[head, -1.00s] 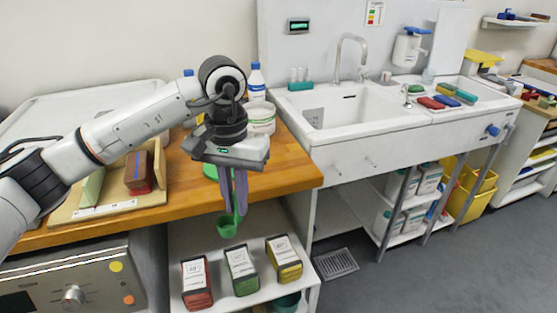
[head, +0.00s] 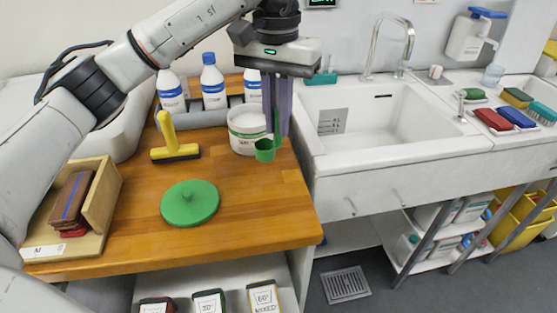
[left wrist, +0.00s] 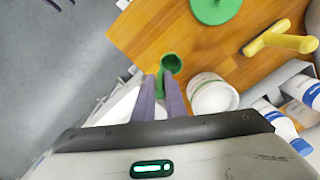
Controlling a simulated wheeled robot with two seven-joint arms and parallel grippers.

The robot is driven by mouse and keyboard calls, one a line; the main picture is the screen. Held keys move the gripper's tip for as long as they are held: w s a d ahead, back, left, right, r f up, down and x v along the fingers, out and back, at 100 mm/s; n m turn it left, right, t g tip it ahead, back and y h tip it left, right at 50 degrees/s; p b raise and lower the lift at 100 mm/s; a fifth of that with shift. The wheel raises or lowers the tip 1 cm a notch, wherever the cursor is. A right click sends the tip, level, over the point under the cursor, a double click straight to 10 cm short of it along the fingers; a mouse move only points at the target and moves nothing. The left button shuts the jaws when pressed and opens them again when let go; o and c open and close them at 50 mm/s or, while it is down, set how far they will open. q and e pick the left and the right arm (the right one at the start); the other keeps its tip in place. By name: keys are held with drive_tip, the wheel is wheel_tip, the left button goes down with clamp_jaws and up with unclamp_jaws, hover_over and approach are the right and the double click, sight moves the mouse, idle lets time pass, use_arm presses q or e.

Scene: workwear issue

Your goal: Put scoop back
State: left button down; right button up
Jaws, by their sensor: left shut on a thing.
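My left gripper (head: 277,128) is shut on a green scoop (head: 265,150) and holds it upright above the right part of the wooden bench, by its right edge. The scoop's cup also shows just beyond the fingertips in the left wrist view (left wrist: 171,63). In the head view, a white tub (head: 245,134) stands just left of and behind the scoop; its inside cannot be made out. In the left wrist view the tub (left wrist: 212,96) is right of the fingers. A green round lid (head: 189,204) with a knob lies on the bench.
A yellow-handled squeegee (head: 172,140) lies left of the tub. Several blue-capped bottles (head: 213,85) stand in a grey rack behind. A wooden holder (head: 98,205) with brown blocks is at the left. A white sink (head: 380,130) adjoins on the right. The bench front is clear.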

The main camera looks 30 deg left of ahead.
sight(277, 146)
use_arm(q)
drive_tip(key=f, duration=0.3)
drive_tip(key=shift+s+f, duration=0.2)
drive_tip(key=shift+w+f, duration=0.1)
drive_tip(key=shift+f, duration=2.35)
drive_tip(key=c, duration=1.8)
unclamp_jaws()
wheel_tip(277, 146, up, 12)
drive_tip(key=shift+r+p, duration=0.2)
drive_tip(key=shift+p, duration=0.25)
